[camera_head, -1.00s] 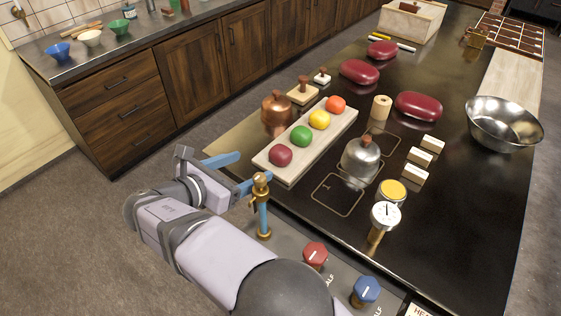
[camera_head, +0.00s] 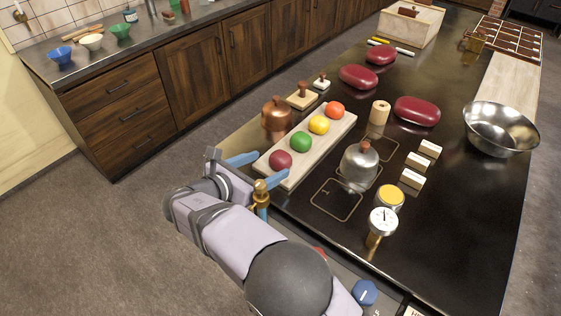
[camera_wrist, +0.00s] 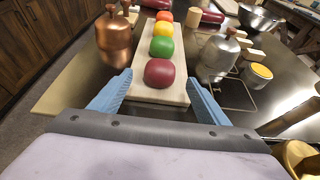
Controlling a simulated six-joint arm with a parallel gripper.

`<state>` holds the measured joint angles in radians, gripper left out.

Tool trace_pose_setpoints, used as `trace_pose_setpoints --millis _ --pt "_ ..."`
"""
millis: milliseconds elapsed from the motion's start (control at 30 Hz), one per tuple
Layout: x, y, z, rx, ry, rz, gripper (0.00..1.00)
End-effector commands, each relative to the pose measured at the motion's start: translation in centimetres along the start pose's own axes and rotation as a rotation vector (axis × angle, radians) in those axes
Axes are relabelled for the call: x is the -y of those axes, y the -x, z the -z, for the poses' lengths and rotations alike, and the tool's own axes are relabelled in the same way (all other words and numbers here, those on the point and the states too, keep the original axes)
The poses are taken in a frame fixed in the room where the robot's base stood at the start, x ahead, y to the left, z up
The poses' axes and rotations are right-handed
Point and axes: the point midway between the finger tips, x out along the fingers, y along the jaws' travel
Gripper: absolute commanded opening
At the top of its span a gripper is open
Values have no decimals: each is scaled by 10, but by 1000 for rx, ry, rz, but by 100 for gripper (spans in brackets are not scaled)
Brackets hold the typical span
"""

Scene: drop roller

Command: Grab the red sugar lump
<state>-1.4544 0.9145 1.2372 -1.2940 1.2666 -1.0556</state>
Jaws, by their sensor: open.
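A row of rounded lumps lies on a pale board (camera_head: 298,171). The dark red lump (camera_head: 280,160) is at the near end, followed by a green one (camera_head: 301,142), a yellow one (camera_head: 319,125) and an orange-red one (camera_head: 336,110) at the far end. My gripper (camera_head: 271,166) is open and empty, its blue fingers pointing at the near end of the board. In the wrist view the dark red lump (camera_wrist: 159,72) lies straight ahead between the fingertips (camera_wrist: 157,82); I cannot tell whether they are beside it or short of it.
A copper pot (camera_head: 276,114) stands left of the board and a steel cloche (camera_head: 360,164) right of it. A brass tap-like post (camera_head: 261,198) stands close by my gripper. A gauge (camera_head: 382,222) and yellow-topped tin (camera_head: 390,198) stand farther right. Dark counter shows between them.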

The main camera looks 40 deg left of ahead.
Motion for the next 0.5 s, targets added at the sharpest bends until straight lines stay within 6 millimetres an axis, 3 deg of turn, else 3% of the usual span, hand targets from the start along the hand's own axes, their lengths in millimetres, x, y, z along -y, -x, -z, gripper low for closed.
trace_pose_setpoints --millis 500 --pt "1 -48 3 0 0 1 69"
